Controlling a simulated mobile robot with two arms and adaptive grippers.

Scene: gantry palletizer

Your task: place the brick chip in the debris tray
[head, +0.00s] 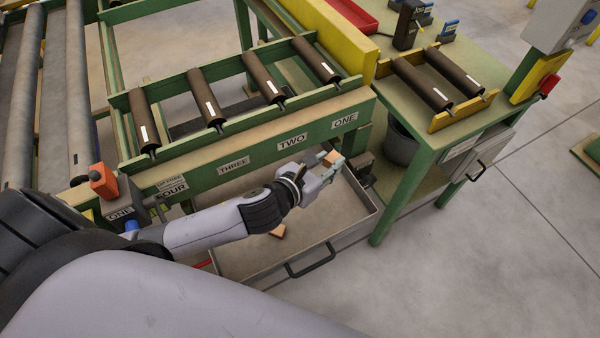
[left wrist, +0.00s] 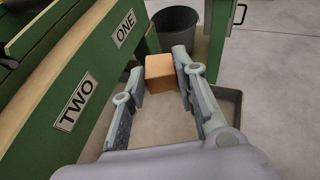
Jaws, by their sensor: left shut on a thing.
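My left gripper (head: 331,165) is shut on an orange-brown brick chip (head: 332,157). The chip sits between the fingertips in the left wrist view (left wrist: 172,74). In the head view, the gripper and chip are over the far right part of a grey debris tray (head: 352,231) with a dark handle. The tray stands below the conveyor's front rail. Another orange-brown piece (head: 278,231) lies inside the tray, partly hidden by my left arm. My right gripper is not in view.
The green conveyor rail (head: 262,152) with number labels runs just behind the tray. A green workbench (head: 400,105) stands to the right, with a grey bin (head: 399,145) beneath it. An orange-topped part (head: 103,181) is at the left. Open floor lies at the right front.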

